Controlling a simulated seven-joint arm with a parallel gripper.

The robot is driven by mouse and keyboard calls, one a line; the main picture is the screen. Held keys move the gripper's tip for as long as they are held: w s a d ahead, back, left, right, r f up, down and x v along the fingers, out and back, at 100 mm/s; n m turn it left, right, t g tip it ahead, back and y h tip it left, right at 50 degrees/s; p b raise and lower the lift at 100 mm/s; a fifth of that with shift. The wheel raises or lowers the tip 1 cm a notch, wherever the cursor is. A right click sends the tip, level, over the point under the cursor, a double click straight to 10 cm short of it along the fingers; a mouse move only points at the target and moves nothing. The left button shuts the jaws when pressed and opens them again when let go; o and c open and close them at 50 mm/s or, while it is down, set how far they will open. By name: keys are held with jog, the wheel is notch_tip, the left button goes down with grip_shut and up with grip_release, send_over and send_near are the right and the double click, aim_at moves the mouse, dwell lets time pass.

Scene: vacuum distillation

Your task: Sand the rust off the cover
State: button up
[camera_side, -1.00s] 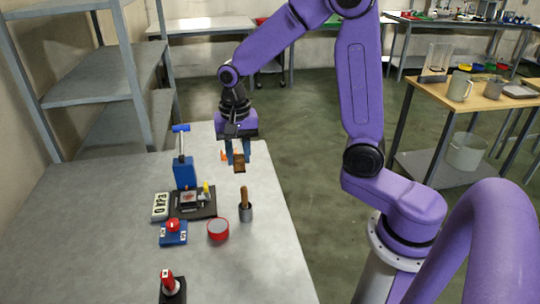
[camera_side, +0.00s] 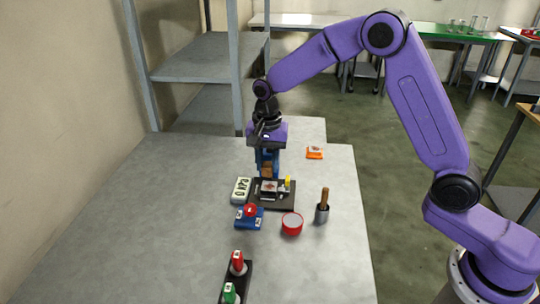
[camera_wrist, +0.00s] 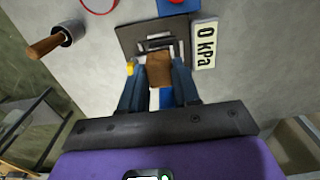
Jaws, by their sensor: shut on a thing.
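My gripper (camera_side: 267,168) is shut on a brown sanding block (camera_wrist: 159,69). It points down over the back part of a black base plate (camera_side: 287,202). A small light-coloured piece with a reddish-brown patch, seemingly the cover (camera_side: 269,187), sits on that plate, just in front of the block. In the wrist view the block hides part of the assembly on the plate (camera_wrist: 129,37). I cannot tell whether the block touches the cover.
A white "0 kPa" display (camera_side: 241,190) lies left of the plate. A blue box with a red button (camera_side: 250,215), a red-rimmed round dish (camera_side: 292,223) and a cup with a wooden-handled tool (camera_side: 322,211) stand in front. An orange item (camera_side: 315,153) lies behind right.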

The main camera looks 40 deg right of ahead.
notch_tip(320, 180, down, 6)
jog(key=shift+w+d+f, duration=0.2)
jog(key=shift+w+d, duration=0.35)
jog(key=shift+d, duration=0.05)
jog(key=shift+c, duration=0.5)
jog(key=shift+w+d, duration=1.5)
jog(key=shift+d, duration=0.05)
jog(key=shift+s+a, duration=2.1)
jog(key=shift+r, duration=4.15)
